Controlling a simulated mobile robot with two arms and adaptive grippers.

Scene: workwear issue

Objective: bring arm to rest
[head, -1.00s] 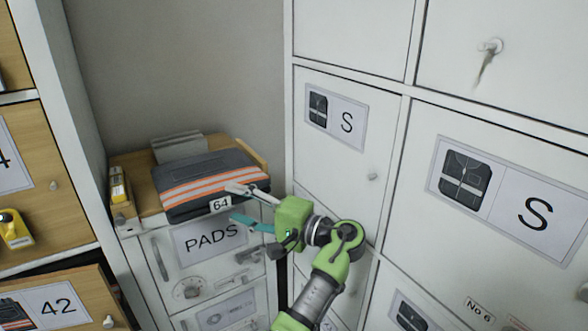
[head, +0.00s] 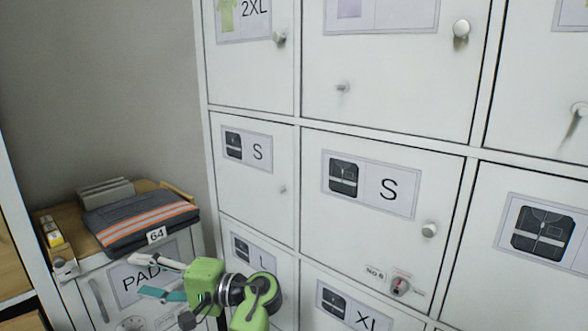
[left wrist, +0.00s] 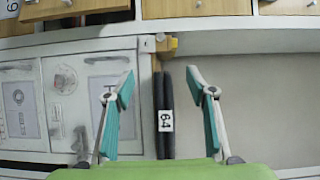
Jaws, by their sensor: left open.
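My left gripper (head: 152,277) is low at the left in the head view, in front of the PADS cabinet (head: 98,283). Its green and grey arm comes up from the bottom edge. In the left wrist view the two teal-padded fingers (left wrist: 162,100) are spread apart with nothing held between them. The folded dark garment with orange stripes and a 64 tag (head: 140,220) lies on the cabinet top, above and behind the fingers. In the wrist view the garment's dark edge (left wrist: 163,88) shows between the fingers, farther off. My right gripper is not seen.
A wall of white lockers with size labels (head: 255,160) fills the right side, with knobs (head: 429,229) and a key (head: 578,112) sticking out. A grey block (head: 105,192) and a yellow item (head: 54,233) sit on the cabinet top. Wooden drawers (left wrist: 65,8) show in the wrist view.

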